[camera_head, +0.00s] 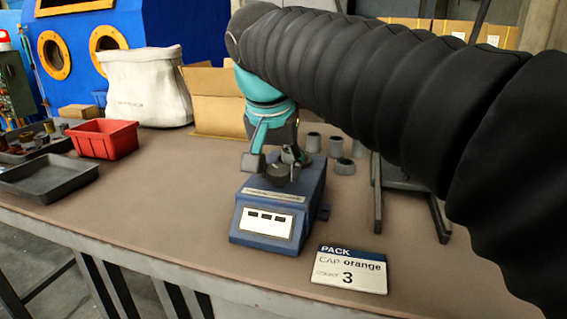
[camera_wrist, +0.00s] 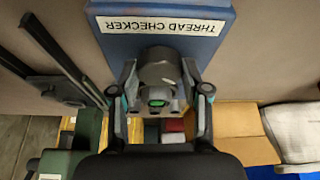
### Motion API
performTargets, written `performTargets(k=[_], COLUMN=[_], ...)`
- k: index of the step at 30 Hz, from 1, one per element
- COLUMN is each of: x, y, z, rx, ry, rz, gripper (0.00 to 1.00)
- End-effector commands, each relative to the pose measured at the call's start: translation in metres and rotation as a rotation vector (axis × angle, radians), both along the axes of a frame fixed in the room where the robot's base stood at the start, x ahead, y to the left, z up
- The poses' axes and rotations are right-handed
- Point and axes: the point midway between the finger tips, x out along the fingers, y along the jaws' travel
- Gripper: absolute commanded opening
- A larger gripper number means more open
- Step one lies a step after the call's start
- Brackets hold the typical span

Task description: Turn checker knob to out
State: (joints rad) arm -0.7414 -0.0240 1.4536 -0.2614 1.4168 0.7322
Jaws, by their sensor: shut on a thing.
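The thread checker (camera_head: 314,190) is a blue box on the table, with a name label on top and a white front panel with small dark windows. Its grey round knob (camera_head: 279,172) stands on top, partly hidden by my fingers. My gripper (camera_head: 275,163) reaches down from above and is shut on the knob. In the wrist view, my gripper (camera_wrist: 159,88) has one finger on each side of the grey knob (camera_wrist: 157,72), with a small green spot near it. The blue checker (camera_wrist: 225,18) shows behind, its label upside down. I cannot read which position the knob points to.
A sign (camera_head: 350,270) reading "PACK CAP orange COUNT 3" stands front right of the checker. A red bin (camera_head: 104,138), a dark tray (camera_head: 48,178), a white sack (camera_head: 146,87) and an open carton (camera_head: 213,103) lie left. Grey cylinders (camera_head: 345,166) stand behind right. My arm hides the right side.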

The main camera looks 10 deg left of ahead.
Motion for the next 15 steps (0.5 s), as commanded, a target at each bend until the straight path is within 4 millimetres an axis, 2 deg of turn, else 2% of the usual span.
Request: performTargets(k=[15], x=[0.0008], y=[-0.0036], z=[0.001], rx=[-0.001], ry=[0.003], rz=[0.486], gripper=[0.12])
